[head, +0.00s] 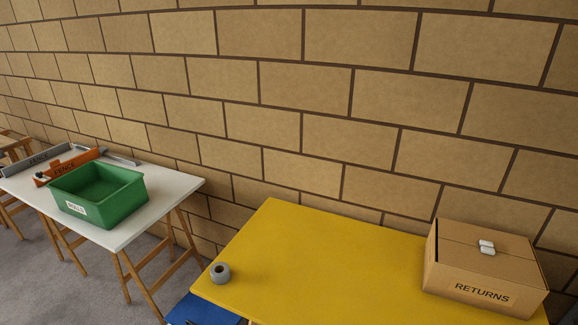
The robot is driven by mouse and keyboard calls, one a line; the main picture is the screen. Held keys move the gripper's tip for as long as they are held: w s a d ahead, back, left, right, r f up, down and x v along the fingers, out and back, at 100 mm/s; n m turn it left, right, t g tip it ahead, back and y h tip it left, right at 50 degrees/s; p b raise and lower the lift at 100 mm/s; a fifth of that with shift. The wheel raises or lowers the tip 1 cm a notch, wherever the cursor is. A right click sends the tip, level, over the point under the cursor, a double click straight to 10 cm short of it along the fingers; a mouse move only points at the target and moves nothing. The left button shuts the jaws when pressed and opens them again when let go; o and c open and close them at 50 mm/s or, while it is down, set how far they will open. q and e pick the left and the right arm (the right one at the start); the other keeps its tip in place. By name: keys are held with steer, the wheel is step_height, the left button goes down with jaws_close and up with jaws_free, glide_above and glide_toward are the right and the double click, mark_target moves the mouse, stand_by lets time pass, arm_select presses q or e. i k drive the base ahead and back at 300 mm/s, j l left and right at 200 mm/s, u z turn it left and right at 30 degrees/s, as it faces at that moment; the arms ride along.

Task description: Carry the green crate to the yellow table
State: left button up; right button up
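The green crate (126,207) sits on a white trestle table (164,198) at the left of the head view. The yellow table (318,256) stands at the lower middle and right, close to the brick wall. Neither of my grippers shows in the head view.
A brown RETURNS box (484,272) with a small white item (487,247) on top stands at the yellow table's right end. A grey tape roll (220,272) lies at its left edge. The table's middle is clear. FENCE-marked orange (66,170) and grey (38,158) pieces lie behind the crate.

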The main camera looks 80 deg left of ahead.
mark_target(102, 195)
steer(key=u, duration=4.15)
steer(key=i+j, duration=0.3)
steer(key=i+j+z, duration=0.1)
steer(key=i+j, duration=0.2)
steer(key=i+j+z, duration=0.1)
steer(key=i+j, duration=0.2)
steer(key=j, duration=0.15)
steer(key=i+j, duration=0.3)
steer(key=i+j+z, duration=0.1)
steer(key=i+j, duration=0.2)
steer(key=j, duration=0.2)
steer(key=i+j, duration=0.25)
steer(key=j, duration=0.15)
steer(key=i+j+z, duration=0.1)
steer(key=i+j, duration=0.15)
steer(key=j, duration=0.2)
steer(key=i+j, duration=0.45)
steer(key=i, duration=0.15)
steer(key=i+j+z, duration=0.1)
steer(key=i+j, duration=0.1)
steer(key=i, duration=0.1)
